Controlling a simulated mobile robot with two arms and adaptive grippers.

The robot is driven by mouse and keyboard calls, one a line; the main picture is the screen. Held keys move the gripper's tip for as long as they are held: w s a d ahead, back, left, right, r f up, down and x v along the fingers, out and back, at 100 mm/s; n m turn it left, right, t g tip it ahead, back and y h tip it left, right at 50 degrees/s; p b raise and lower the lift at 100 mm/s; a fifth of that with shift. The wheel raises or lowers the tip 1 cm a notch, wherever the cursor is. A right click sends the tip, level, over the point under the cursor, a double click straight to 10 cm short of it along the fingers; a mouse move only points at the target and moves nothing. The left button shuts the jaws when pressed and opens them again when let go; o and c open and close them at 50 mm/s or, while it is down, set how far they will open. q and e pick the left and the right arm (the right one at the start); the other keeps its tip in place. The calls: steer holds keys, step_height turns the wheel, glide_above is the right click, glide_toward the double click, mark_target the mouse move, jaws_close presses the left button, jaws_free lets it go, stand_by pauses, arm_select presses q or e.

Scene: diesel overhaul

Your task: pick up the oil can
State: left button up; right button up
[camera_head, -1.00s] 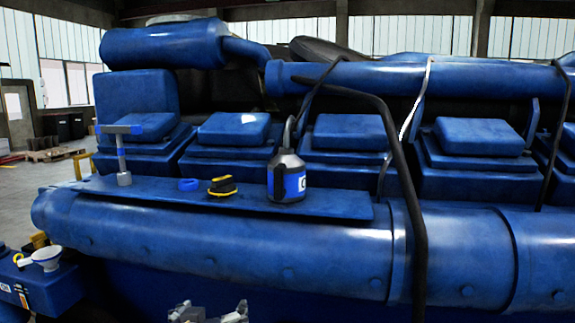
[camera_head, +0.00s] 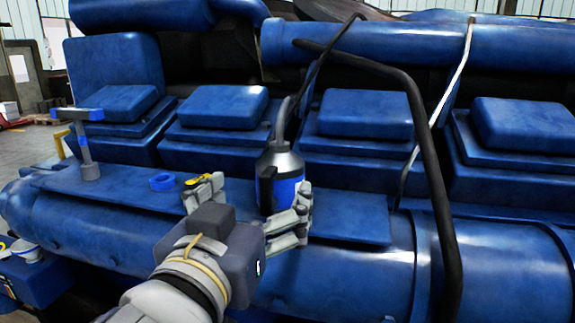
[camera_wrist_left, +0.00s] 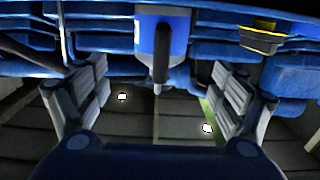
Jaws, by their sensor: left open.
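The oil can (camera_head: 283,190) stands upright on the flat blue ledge (camera_head: 350,213) of the engine. My right gripper is not seen.
A blue ring (camera_head: 162,182) and a T-shaped tool (camera_head: 88,150) stand left on the ledge. A yellow and black object (camera_wrist_left: 262,36) lies near the can, partly hidden by my left finger in the head view. A black hose (camera_head: 440,215) runs down at right.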

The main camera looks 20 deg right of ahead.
mark_target(264, 185)
arm_select(q)
steer(key=shift+p+x, duration=0.4)
steer(key=shift+x, duration=0.6)
steer(key=shift+w+d+r+p, duration=0.15)
steer(key=shift+w+d, duration=0.1)
steer(key=shift+w, duration=0.15)
steer(key=shift+w+d+r+p, duration=0.1)
steer(key=shift+w+d+p, duration=0.05)
steer(key=shift+w+d, duration=0.3)
steer(key=shift+w, duration=0.2)
steer(key=w+d+p, duration=0.1)
steer(key=w+d+r+p, duration=0.1)
steer(key=w+p, duration=0.1)
steer(key=shift+w+d, duration=0.1)
steer(key=shift+w, duration=0.05)
steer(key=shift+w+d, duration=0.25)
steer(key=shift+w, duration=0.2)
steer(key=shift+f, duration=0.1)
steer(key=shift+c, duration=1.2)
steer(key=c, duration=1.3)
steer(key=shift+o, duration=0.2)
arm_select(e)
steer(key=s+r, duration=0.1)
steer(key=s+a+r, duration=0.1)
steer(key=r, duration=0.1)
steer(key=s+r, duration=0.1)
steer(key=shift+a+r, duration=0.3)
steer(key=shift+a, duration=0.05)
